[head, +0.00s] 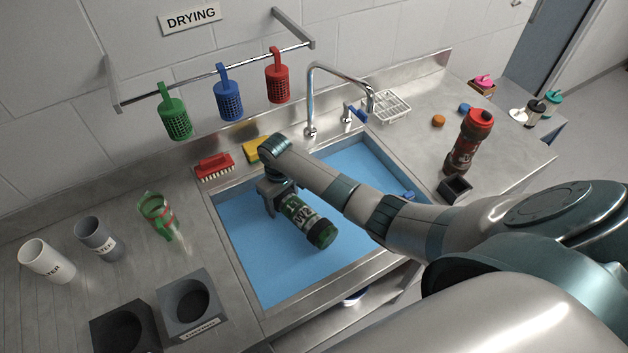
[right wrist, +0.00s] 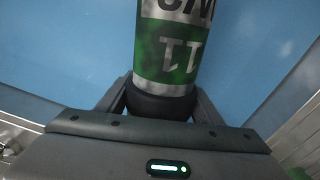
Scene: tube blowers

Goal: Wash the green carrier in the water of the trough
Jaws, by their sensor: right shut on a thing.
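The green carrier (head: 304,218) is a cylinder with a white label and dark ends. My right gripper (head: 277,190) is shut on one end of it and holds it tilted over the blue water of the trough (head: 251,262). I cannot tell in the head view whether the carrier touches the water. In the right wrist view the carrier (right wrist: 174,50) points away from my right gripper (right wrist: 163,100), its dark end between the fingers and blue water behind. My left gripper is not in view.
A faucet (head: 311,100) stands behind the trough. A red brush (head: 214,166) and a yellow sponge (head: 257,150) lie on the back rim. A red carrier (head: 467,145) stands on the right counter. Cups and dark square holders (head: 189,301) stand on the left. Baskets hang from the drying rail (head: 220,80).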

